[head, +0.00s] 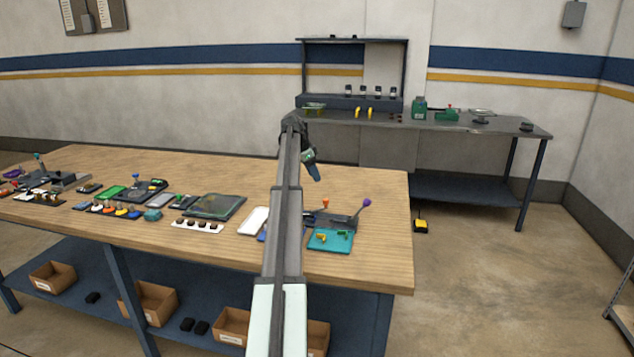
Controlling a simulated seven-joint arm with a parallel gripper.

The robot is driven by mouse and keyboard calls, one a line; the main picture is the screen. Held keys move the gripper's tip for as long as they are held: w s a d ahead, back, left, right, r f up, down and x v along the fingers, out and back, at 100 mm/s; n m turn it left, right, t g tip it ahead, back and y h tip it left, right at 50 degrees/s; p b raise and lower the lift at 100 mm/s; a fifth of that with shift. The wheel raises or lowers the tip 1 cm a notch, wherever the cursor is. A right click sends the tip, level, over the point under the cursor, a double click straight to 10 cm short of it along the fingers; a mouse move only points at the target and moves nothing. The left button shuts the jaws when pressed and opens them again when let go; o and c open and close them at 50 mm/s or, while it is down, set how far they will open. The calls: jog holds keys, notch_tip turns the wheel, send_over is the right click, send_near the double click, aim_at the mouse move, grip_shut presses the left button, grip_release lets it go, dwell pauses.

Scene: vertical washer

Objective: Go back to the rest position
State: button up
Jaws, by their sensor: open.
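My arm rises from the bottom middle of the head view and reaches out over the right part of the wooden workbench. My gripper (315,173) hangs at the arm's far end, above the bench near its back edge. It is open and small in view, and I see nothing held in it. A grey device with a purple knob and an orange knob (340,218) sits on the bench below and to the right of the gripper. A teal tray (331,240) with small yellow and green parts lies in front of that device. My arm hides part of the bench and of a blue item beside it.
The wooden workbench (380,190) carries several small fixtures and trays to the left. Cardboard boxes (150,300) stand on its lower shelf. A grey metal bench (465,125) stands behind against the wall. A yellow-black item (420,224) lies on the floor.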

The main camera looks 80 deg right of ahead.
jog(key=shift+w+a+r, duration=0.1)
jog(key=shift+w+r, duration=0.05)
jog(key=shift+r, duration=0.45)
